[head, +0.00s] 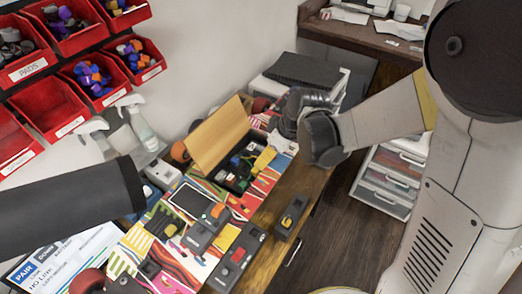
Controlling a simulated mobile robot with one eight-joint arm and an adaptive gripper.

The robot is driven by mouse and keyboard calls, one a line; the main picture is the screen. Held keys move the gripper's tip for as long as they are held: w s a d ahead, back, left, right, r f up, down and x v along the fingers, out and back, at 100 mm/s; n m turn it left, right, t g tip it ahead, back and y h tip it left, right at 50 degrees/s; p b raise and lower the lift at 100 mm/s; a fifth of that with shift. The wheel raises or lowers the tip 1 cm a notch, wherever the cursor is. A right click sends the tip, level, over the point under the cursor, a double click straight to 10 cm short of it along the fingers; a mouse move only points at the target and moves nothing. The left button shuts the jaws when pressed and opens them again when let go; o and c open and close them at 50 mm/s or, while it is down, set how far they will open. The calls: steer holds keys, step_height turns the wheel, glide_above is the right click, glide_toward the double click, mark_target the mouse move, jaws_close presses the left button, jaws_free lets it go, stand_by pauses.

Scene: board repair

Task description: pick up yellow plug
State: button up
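A yellow plug-like piece (264,158) shows at the right side of an open dark box (222,178) among dark, green and blue parts. Smaller yellow parts show on a dark module (287,221) near the table's front edge and on another dark module (237,255). I cannot tell for certain which of these is the yellow plug. My gripper (292,106) is dark grey and hangs at the back of the table, beyond and to the right of the box, apart from the yellow pieces. Its fingertips are too small and dark to tell their opening.
The box's wooden lid (218,132) stands raised behind it. A tablet-like panel (190,199) and several dark modules crowd the colourful table. Red wall bins (53,107) hang at the upper left. A drawer unit (391,180) stands on the floor at right.

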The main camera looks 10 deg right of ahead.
mark_target(256, 170)
steer(key=b+x, duration=0.4)
steer(key=x, duration=0.6)
steer(key=shift+a+f+b, duration=0.3)
steer(key=shift+f+b, duration=0.05)
steer(key=shift+s+r, duration=0.1)
jaws_close()
